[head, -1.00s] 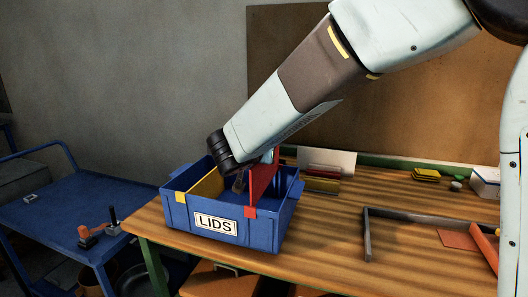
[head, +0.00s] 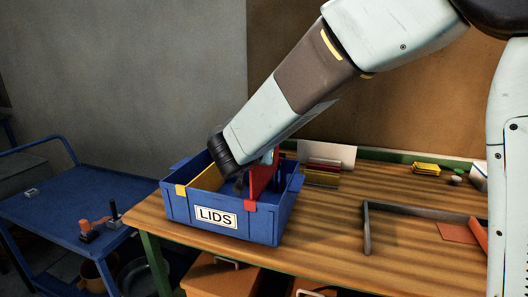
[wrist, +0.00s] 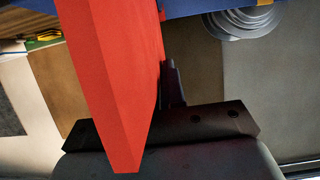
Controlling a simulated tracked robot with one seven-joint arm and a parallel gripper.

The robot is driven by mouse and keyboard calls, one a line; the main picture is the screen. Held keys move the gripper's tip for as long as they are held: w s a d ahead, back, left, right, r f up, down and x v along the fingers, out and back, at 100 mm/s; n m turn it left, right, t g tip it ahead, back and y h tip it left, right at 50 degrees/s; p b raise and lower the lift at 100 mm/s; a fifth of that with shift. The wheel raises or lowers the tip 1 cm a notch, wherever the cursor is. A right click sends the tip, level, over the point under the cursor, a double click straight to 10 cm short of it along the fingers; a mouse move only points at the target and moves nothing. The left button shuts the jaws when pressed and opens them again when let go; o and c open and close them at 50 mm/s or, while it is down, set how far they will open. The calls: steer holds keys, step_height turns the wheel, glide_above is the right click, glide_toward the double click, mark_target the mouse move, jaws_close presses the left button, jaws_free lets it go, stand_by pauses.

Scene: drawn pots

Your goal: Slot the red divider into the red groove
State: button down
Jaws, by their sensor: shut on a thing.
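A blue bin (head: 180,212) with a "LIDS" label stands on the bench in the head view. A red mark (head: 250,206) on its front wall, right of the label, shows the red groove. My gripper (head: 243,184) points down into the bin, shut on the red divider (head: 262,176). The divider is upright, partly down inside the bin above and behind the red mark. Its lower edge is hidden by the front wall, so I cannot tell if it is in the groove. In the wrist view the red divider (wrist: 105,70) stands large beside my dark finger (wrist: 172,85).
A yellow divider (head: 203,178) stands in the bin to the left, with a yellow mark on the wall. Small holders with panels (head: 323,172) stand behind the bin. A grey frame (head: 368,228) lies to the right. A blue cart (head: 50,215) stands left.

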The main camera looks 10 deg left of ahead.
mark_target(264, 182)
steer(key=shift+f, duration=4.7)
steer(key=c, duration=1.1)
jaws_free()
steer(key=shift+s, duration=0.1)
steer(key=v, duration=1.3)
steer(key=shift+s+r, duration=0.15)
steer(key=shift+s, duration=0.1)
